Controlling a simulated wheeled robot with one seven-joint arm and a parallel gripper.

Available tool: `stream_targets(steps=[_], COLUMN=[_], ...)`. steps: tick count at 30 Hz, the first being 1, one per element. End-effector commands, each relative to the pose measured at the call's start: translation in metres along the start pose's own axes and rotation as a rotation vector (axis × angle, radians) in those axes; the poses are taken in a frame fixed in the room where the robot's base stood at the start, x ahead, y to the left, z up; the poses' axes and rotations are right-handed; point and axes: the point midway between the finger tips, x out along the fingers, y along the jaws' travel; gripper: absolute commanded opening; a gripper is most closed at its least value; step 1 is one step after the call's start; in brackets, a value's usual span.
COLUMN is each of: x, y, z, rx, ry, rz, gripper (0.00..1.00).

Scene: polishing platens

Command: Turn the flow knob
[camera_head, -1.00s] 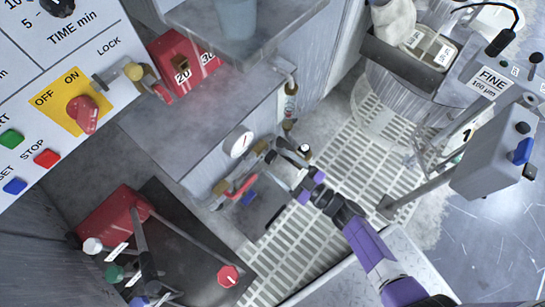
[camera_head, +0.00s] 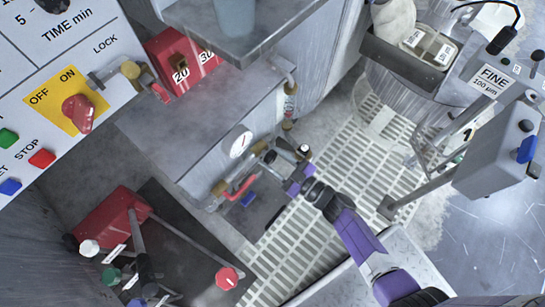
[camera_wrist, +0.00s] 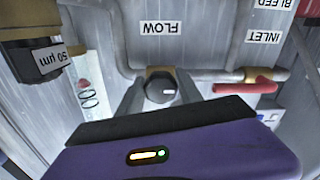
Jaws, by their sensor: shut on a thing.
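The flow knob (camera_wrist: 160,88) is a dark round knob with a white mark, on a brass valve body under an upside-down FLOW label (camera_wrist: 160,28) in the wrist view. My gripper (camera_wrist: 160,95) has one grey finger on each side of the knob and is shut on it. The white mark points toward the right in the wrist view. In the head view my gripper (camera_head: 278,164) reaches from the lower right to the pipework below the gauge. The knob is small and partly hidden by the fingers there.
A round gauge (camera_head: 236,141) and a red lever handle (camera_head: 241,187) sit close by on the pipework. In the wrist view a red handle (camera_wrist: 245,88) is right of the knob, near the INLET label (camera_wrist: 264,37). A 50 µm-labelled block (camera_wrist: 42,62) is left.

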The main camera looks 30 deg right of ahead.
Motion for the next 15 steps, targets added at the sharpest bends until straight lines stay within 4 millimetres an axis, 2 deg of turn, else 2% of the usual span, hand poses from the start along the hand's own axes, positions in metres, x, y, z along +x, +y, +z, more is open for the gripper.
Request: stream_targets(steps=[7, 15], x=[-0.0004, -0.0003], y=[-0.0001, 0.0000], z=[0.0006, 0.0009], rx=[-0.050, -0.220], ry=[0.000, 0.001], rz=[0.000, -0.002], gripper=[0.02, 0.02])
